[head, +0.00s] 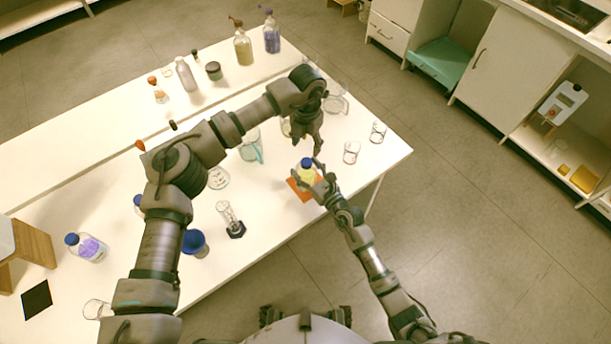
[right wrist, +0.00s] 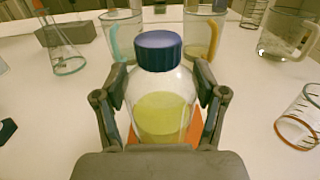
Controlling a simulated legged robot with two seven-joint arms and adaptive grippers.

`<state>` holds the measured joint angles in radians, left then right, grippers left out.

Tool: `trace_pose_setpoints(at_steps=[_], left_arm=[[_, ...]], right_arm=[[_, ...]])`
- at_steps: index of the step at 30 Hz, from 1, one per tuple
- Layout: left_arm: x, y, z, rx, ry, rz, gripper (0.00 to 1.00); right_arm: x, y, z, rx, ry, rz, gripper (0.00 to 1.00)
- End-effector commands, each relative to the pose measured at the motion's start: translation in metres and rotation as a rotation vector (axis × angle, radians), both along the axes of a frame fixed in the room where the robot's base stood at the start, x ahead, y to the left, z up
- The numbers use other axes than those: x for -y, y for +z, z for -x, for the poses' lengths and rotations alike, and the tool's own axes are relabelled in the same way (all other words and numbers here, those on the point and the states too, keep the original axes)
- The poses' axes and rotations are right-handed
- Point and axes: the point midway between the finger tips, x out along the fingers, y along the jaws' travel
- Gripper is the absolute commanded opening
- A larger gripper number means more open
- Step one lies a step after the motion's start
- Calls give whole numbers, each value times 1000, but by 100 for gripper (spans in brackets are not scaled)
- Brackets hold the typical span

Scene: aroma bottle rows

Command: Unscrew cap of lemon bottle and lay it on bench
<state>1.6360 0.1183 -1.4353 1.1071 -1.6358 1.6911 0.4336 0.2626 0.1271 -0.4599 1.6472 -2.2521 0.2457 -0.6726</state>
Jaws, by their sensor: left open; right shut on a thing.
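The lemon bottle (head: 306,172) is clear with yellow liquid and stands upright on an orange mat (head: 297,190) on the bench (head: 270,215). Its blue cap (right wrist: 158,51) is on its neck. My right gripper (head: 322,180) is shut on the bottle's body; in the right wrist view its fingers press on both sides of the bottle (right wrist: 160,112). My left gripper (head: 315,148) is open and empty, pointing down just above and behind the bottle, apart from the cap. The left gripper does not show in the right wrist view.
A glass cylinder (head: 230,220) and a blue-capped purple bottle (head: 86,247) are further left. Bare bench lies between the cylinder and the mat.

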Motion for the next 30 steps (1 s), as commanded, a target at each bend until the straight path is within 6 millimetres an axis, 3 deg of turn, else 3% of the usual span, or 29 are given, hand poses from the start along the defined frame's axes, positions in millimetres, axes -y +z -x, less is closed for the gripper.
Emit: trace_pose_setpoints(at_steps=[5, 8, 30], left_arm=[[-4, 0, -1, -1, -59, 3, 57], [-5, 0, -1, -2, -202, 5, 57], [5, 0, 0, -20, -2200, -3, 57]], right_arm=[[-3, -1, 0, -2, 0, 4, 0], [-5, -1, 0, -3, 0, 4, 0], [-2, -2, 0, -3, 0, 2, 0]])
